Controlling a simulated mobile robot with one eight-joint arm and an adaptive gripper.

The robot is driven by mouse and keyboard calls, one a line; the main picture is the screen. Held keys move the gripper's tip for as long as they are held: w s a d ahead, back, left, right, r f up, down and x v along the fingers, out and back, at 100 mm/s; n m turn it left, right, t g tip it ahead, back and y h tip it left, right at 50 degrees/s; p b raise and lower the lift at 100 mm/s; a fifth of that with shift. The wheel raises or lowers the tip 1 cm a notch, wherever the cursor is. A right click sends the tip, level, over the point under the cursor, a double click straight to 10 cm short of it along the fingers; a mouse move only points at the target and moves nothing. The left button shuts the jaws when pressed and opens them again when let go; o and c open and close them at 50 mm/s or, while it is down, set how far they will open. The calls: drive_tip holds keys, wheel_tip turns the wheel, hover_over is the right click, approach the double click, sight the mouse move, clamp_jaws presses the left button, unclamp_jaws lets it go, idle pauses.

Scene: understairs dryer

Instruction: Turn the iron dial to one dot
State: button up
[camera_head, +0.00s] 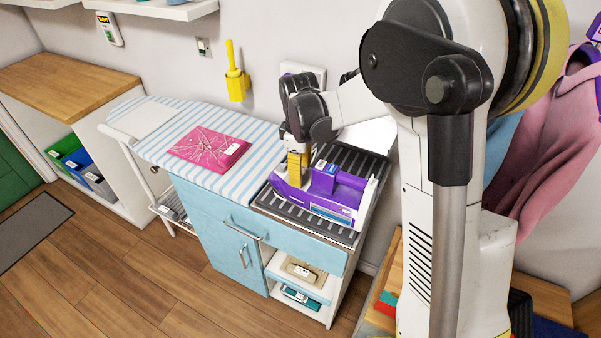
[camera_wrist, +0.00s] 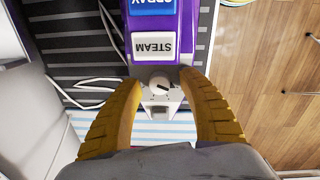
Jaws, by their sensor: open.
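The purple iron (camera_head: 336,198) sits on a dark ribbed rest on the cabinet top. In the wrist view, its blue SPRAY button (camera_wrist: 152,6) and white STEAM button (camera_wrist: 153,46) face the camera. Its round pale dial (camera_wrist: 159,85), with a dark pointer mark, lies just below the STEAM button in the picture. My gripper (camera_wrist: 161,82) is open, one yellow finger on each side of the dial, with visible gaps. In the head view, my gripper (camera_head: 298,167) points down over the iron's left end and hides the dial. The dot marks are too small to read.
The ribbed rest (camera_head: 283,208) surrounds the iron. A white cord (camera_wrist: 82,88) runs beside the iron. A yellow holder (camera_head: 236,84) hangs on the wall behind.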

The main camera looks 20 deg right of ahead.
clamp_jaws()
drive_tip(key=m+p, duration=0.1)
drive_tip(key=m, duration=0.7)
drive_tip(key=shift+p, duration=0.35)
drive_tip(key=shift+m, duration=0.4)
idle(0.4)
